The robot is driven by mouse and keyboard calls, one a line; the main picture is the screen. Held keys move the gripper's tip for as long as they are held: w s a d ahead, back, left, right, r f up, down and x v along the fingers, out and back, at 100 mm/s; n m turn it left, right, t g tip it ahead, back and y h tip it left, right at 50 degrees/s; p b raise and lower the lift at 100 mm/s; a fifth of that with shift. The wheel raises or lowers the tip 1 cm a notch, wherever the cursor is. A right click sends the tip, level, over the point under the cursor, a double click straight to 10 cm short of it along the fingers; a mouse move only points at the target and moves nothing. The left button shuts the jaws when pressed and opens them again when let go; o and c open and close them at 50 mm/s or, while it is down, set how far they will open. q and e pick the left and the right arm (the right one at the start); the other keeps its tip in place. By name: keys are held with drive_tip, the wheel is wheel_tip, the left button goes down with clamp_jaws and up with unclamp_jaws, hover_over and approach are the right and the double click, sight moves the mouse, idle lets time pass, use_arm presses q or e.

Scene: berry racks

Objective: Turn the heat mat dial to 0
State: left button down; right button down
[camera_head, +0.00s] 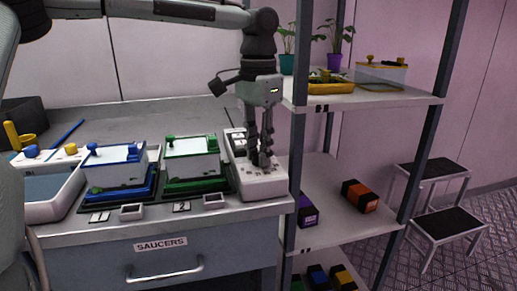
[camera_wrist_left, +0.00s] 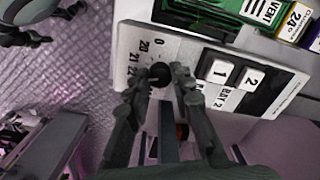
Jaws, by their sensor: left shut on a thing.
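The white heat mat control box (camera_head: 262,187) stands at the right end of the bench top. In the left wrist view the box (camera_wrist_left: 190,44) shows a dark round dial (camera_wrist_left: 160,73) beside a printed scale with 0 and numbers from 20 up. My left gripper (camera_head: 262,160) points down over the box, its fingers either side of the dial and shut on it; it also shows in the left wrist view (camera_wrist_left: 160,76). The fingers hide part of the dial, and I cannot tell which mark it points at. My right gripper is not in view.
Two switches marked 1 (camera_wrist_left: 219,71) and 2 (camera_wrist_left: 250,80) sit near the dial. A green tray (camera_head: 197,184) and a blue tray (camera_head: 122,192) with clear covers stand to the left. A rack post (camera_head: 297,150) rises close on the right.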

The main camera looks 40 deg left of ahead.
use_arm(q)
drive_tip(key=m, duration=0.4)
drive_tip(key=shift+m, duration=0.3)
drive_tip(key=m, duration=0.4)
drive_tip(key=shift+m, duration=0.3)
drive_tip(key=m, duration=0.9)
drive_tip(key=shift+m, duration=0.3)
drive_tip(key=c, duration=1.3)
unclamp_jaws()
drive_tip(key=shift+r, duration=0.15)
